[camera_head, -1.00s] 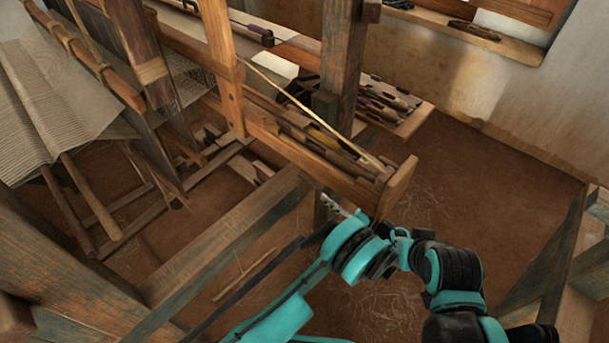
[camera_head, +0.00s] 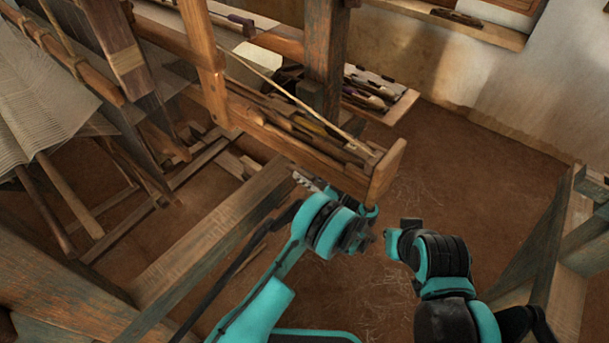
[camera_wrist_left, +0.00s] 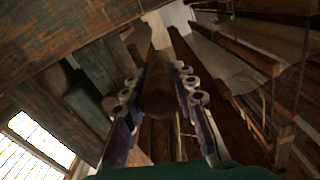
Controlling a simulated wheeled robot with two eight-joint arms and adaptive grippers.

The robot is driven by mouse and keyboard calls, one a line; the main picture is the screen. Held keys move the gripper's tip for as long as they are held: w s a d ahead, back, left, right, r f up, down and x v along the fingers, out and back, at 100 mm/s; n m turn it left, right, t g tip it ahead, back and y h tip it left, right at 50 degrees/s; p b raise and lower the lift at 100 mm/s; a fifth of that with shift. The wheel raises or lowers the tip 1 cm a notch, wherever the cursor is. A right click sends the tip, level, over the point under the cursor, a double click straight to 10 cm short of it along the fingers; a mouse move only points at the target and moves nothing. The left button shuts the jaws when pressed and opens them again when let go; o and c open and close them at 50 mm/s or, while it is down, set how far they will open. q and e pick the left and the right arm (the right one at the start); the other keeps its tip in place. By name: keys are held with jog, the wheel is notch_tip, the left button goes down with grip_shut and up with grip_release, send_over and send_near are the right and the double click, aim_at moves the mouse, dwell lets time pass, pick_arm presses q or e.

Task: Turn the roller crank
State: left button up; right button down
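My left gripper (camera_head: 306,181) is in the head view just in front of the loom's wooden box end, pointing left into the loom. In the left wrist view its two fingers (camera_wrist_left: 158,76) stand apart. A round-ended wooden bar (camera_wrist_left: 158,98) shows between them; whether they touch it is unclear. I cannot tell whether this bar belongs to the roller crank, and no crank can be made out in the head view. My right arm's dark and teal wrist (camera_head: 440,257) is to the right of the left wrist; its fingers cannot be made out.
A thick wooden beam (camera_head: 215,240) runs diagonally left of the left arm. A wooden shuttle box (camera_head: 384,172) and an upright post (camera_head: 324,60) stand close beyond the gripper. A shelf with shuttles (camera_head: 398,106) is behind. Bare earth floor (camera_head: 480,170) is free at the right.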

pick_arm(q)
grip_shut()
jog(key=shift+w+d+f+n, duration=0.2)
jog(key=shift+w+f+n, duration=0.1)
jog(key=shift+f+n, duration=0.4)
jog(key=shift+w+d+f+n, duration=0.2)
jog(key=shift+w+f+n, duration=0.05)
jog(key=shift+f+n, duration=0.4)
jog(key=shift+w+d+f, duration=0.2)
jog(key=shift+w+f, duration=0.05)
jog(key=shift+f, duration=0.15)
